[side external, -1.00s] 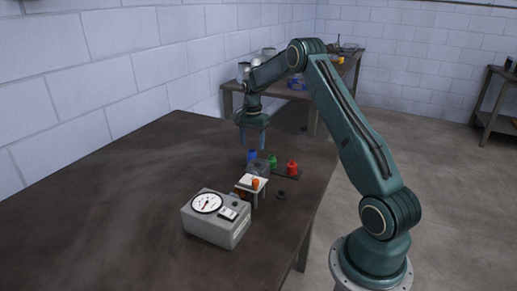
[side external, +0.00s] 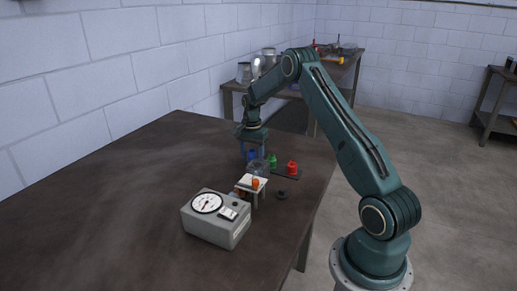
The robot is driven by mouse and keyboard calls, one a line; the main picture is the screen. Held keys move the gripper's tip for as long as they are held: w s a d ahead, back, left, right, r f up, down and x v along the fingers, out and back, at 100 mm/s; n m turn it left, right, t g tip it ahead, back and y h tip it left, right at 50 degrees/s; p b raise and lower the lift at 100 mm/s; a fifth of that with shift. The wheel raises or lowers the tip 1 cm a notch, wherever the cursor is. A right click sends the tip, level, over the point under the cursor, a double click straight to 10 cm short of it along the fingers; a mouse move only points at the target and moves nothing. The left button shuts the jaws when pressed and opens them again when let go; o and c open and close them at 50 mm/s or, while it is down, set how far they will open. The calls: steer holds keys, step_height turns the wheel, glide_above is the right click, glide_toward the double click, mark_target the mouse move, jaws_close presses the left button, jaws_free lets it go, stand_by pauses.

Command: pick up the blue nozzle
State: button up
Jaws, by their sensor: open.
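The blue nozzle (side external: 252,155) stands at the left end of a row with a green nozzle (side external: 272,160) and a red nozzle (side external: 292,168) on a dark strip. My gripper (side external: 253,152) points down at the blue nozzle, its fingers reaching to about the nozzle's height. The fingers are open, and they partly hide the nozzle. I cannot tell from this view whether they touch it.
A clear round piece (side external: 258,167) sits just in front of the blue nozzle. Nearer are a small white stand (side external: 251,183) with an orange piece (side external: 255,183), a grey gauge box (side external: 217,218) and a small dark piece (side external: 281,195). The table's left side is clear.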

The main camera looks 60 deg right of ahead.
mark_target(252, 150)
steer(key=c, duration=1)
steer(key=shift+r, duration=0.25)
steer(key=shift+c, duration=0.2)
step_height(252, 150, up, 20)
steer(key=shift+f, duration=0.2)
stand_by(0.3)
